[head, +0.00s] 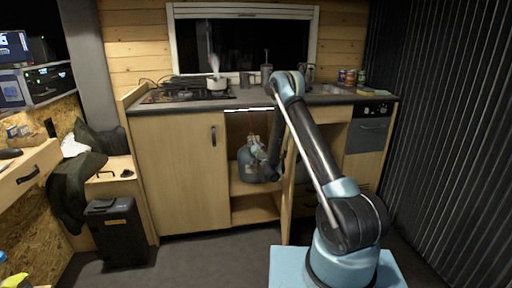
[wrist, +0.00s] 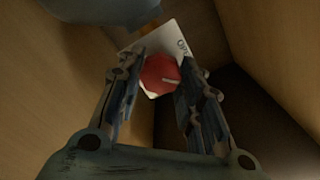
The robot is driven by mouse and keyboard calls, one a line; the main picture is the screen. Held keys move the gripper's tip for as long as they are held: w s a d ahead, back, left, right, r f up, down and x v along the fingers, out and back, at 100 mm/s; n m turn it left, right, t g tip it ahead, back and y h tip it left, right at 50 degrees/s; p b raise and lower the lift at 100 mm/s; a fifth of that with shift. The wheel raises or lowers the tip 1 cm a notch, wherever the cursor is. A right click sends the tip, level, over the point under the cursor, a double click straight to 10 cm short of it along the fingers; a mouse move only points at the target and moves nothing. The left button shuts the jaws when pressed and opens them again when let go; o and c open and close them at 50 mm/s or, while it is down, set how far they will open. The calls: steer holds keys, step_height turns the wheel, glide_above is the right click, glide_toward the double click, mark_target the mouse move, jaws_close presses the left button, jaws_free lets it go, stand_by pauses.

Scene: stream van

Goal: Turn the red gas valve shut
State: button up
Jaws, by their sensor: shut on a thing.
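The red gas valve (wrist: 160,74) is a round red knob in the wrist view, with a light mark on its face. A white label plate (wrist: 172,40) with dark lettering sits behind it. My gripper (wrist: 157,78) has one finger on each side of the knob and is shut on it. In the head view my gripper (head: 262,165) reaches into the open cabinet under the counter, beside a grey-blue gas bottle (head: 243,168). The valve cannot be made out in the head view.
The cabinet's wooden walls (wrist: 65,75) enclose the gripper closely. An open cabinet door (head: 288,200) stands by my arm. A steaming pot (head: 216,83) is on the stove (head: 175,95) above. A black box (head: 117,232) stands on the floor at left.

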steer(key=shift+w+d+f+m, duration=0.1)
steer(key=shift+d+m, duration=0.05)
steer(key=shift+m, duration=2.2)
steer(key=shift+d+f+m, duration=0.1)
steer(key=shift+d+m, duration=0.05)
steer(key=shift+m, duration=2.2)
steer(key=shift+a, duration=0.1)
steer(key=o, duration=1.1)
steer(key=shift+c, duration=0.2)
steer(key=shift+a+r, duration=0.1)
steer(key=shift+r, duration=0.05)
